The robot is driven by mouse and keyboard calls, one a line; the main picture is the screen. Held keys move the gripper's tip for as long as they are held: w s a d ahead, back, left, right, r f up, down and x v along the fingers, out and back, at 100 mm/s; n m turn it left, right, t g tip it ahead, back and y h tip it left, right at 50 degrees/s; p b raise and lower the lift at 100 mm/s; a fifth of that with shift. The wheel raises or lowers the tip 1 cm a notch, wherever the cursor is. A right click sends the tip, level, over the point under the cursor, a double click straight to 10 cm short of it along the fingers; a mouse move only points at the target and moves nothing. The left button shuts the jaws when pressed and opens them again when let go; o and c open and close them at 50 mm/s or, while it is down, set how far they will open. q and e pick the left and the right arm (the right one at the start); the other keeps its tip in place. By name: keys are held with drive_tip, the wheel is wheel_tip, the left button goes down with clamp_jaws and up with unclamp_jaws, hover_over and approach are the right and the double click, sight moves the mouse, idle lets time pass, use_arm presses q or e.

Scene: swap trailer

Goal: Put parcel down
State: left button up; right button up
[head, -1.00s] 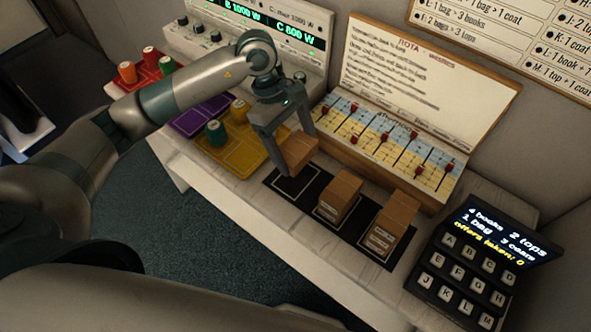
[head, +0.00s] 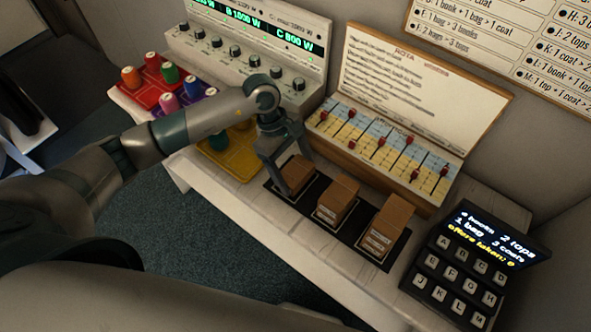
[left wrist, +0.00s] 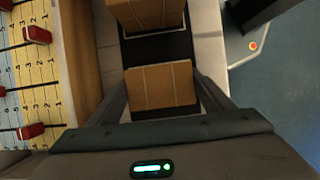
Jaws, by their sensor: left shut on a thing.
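The parcel is a small brown cardboard box (head: 297,174). It is between the fingers of my left gripper (head: 296,178), low over the left end of the black mat (head: 270,190) on the white bench. The left gripper is shut on it. In the left wrist view the parcel (left wrist: 160,86) sits between the two fingers, over the dark mat. Whether its underside touches the mat is hidden. Two more brown boxes stand on the mat to the right, a middle one (head: 337,202) and a right one (head: 386,228). My right gripper is not in view.
A yellow tray (head: 228,165) lies left of the mat, with red and purple trays of spools beyond. The rota board with red sliders (head: 385,140) stands close behind the mat. A black keypad (head: 470,262) stands at the right. A control panel (head: 245,50) is behind.

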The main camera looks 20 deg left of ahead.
use_arm(q)
drive_tip(key=shift+f, duration=0.45)
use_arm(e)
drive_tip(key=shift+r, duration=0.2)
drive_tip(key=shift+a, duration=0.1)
use_arm(q)
drive_tip(key=shift+f, duration=0.15)
drive_tip(key=o, duration=1.1)
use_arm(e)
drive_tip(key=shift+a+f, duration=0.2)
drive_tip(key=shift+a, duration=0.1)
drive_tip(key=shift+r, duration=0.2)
use_arm(q)
drive_tip(key=shift+r, duration=0.25)
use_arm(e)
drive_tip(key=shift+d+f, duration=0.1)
